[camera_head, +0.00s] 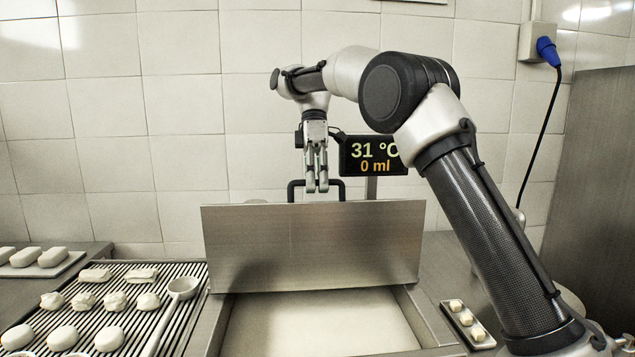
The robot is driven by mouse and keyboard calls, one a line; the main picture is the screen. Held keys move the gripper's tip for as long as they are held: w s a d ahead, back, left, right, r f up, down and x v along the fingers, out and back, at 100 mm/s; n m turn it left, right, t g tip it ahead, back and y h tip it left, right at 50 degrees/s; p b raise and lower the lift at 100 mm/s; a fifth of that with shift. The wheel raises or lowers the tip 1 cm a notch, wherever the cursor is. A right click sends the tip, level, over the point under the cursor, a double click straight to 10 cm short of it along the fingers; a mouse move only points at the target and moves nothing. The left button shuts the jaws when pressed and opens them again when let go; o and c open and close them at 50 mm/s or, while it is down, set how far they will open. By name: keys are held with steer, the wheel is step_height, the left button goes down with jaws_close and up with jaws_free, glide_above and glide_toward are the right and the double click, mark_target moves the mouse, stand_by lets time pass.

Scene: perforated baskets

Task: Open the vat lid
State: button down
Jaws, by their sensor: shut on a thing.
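The vat (424,318) is a steel basin in the lower middle, with pale contents showing inside. Its steel lid (312,248) stands raised and steeply tilted at the back of the opening, its broad face toward the camera. A black bar handle (293,185) shows above the lid's top edge. My gripper (317,187) points down at the handle, fingers close together and shut on it. The lid hides the lower part of the handle.
A display (372,155) reading 31 °C and 0 ml stands behind my arm. A ribbed rack (190,268) with white pieces and a ladle (183,288) is at left. A small tray (457,325) with white cubes lies right of the vat. A tiled wall closes the back.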

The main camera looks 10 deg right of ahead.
steer(key=shift+a, duration=0.15)
steer(key=c, duration=1.5)
jaws_free()
steer(key=shift+a, duration=0.1)
steer(key=shift+o, duration=0.2)
steer(key=shift+s, duration=0.15)
